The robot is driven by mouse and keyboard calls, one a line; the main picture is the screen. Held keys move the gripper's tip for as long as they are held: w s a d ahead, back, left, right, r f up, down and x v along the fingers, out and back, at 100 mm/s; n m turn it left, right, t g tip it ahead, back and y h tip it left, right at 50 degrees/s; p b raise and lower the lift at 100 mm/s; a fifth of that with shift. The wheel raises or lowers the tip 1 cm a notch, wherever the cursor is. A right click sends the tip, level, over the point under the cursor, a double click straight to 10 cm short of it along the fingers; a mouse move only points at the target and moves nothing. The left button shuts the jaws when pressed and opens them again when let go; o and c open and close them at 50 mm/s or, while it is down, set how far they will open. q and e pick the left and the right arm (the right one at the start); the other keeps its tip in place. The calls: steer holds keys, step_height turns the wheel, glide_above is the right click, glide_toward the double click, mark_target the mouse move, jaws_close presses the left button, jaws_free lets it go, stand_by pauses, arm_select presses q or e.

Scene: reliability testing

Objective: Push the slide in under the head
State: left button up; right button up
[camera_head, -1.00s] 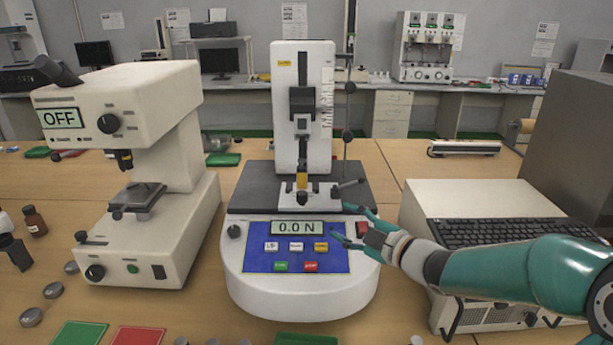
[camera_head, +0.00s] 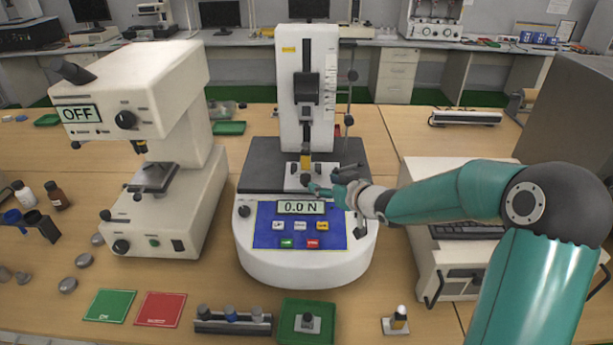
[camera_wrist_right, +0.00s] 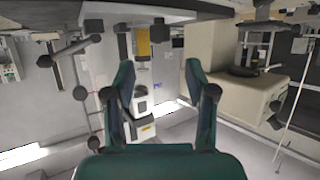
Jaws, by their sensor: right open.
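The force tester (camera_head: 300,262) stands mid-table with a display reading 0.0 N. Its white slide (camera_head: 291,182) lies on the dark base plate (camera_head: 262,165), below the head (camera_head: 307,92) on the column and the yellow-banded tip. A dark knob is at the slide's front. My right gripper (camera_head: 318,187) is at the slide's front right, above the display; whether it touches the slide is unclear. In the right wrist view, which is upside down, my right gripper (camera_wrist_right: 160,75) has its fingers apart with nothing between them, and the slide's pale block (camera_wrist_right: 135,12) is at the top. My left gripper is not in view.
A measuring machine (camera_head: 170,150) showing OFF stands at left. A green mat (camera_head: 110,305), a red mat (camera_head: 160,308), a vial rack (camera_head: 232,321) and a green tray (camera_head: 285,328) lie in front. A pale cabinet (camera_head: 450,260) stands at right.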

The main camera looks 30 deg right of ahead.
mark_target(308, 177)
steer(key=p+x, duration=0.2)
steer(key=x, duration=0.8)
steer(key=shift+w+d, duration=0.1)
jaws_close()
